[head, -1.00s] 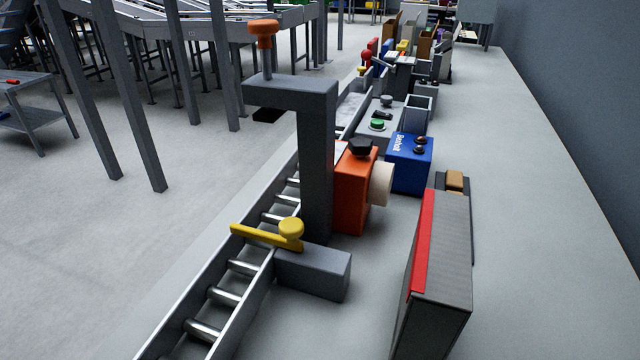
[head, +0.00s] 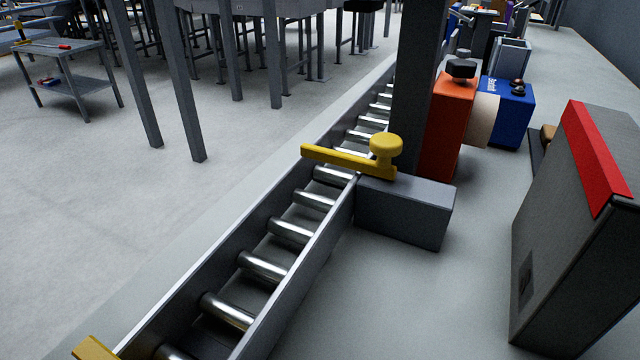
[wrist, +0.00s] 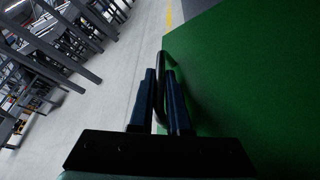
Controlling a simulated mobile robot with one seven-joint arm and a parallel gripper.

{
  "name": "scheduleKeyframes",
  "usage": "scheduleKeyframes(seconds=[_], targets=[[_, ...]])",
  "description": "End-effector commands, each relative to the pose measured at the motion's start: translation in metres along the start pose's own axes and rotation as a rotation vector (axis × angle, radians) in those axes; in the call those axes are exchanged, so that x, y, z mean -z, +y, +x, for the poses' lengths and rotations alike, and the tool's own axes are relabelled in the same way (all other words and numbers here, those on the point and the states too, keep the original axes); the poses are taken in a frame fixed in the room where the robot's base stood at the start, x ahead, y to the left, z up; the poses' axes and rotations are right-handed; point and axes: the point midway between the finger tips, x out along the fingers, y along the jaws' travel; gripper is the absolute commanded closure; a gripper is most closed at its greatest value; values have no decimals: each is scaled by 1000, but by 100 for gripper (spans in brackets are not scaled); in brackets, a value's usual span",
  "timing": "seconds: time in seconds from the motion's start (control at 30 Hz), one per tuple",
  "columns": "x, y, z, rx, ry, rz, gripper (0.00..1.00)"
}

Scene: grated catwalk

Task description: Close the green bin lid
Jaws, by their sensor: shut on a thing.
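The green bin lid (wrist: 255,75) fills the right side of the wrist view as a broad flat green surface. A dark bar-shaped handle (wrist: 161,62) stands along its left edge. My gripper (wrist: 163,75) has its two dark blue fingers on either side of this handle and is shut on it. The lid looks tilted in the wrist view, but I cannot tell its exact angle. The rest of the bin is hidden. Neither the lid nor my gripper shows in the head view.
In the head view a roller conveyor (head: 290,230) runs beside a grey block with a yellow lever (head: 345,160). An orange block (head: 447,125), a blue box (head: 507,110) and a grey box with a red strip (head: 598,160) stand right. Open floor (head: 100,230) lies left.

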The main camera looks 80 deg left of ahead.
Motion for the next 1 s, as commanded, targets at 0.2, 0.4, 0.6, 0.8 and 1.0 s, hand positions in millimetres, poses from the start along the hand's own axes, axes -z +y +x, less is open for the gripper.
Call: scheduleKeyframes(seconds=[0.2,0.4,0.6,0.8,1.0], targets=[[4,-2,1,1,3,-1,100],[5,-3,1,3,5,-1,100],[5,-4,1,3,4,0,73],[4,-4,1,3,3,0,73],[4,-3,-7,6,3,3,73]])
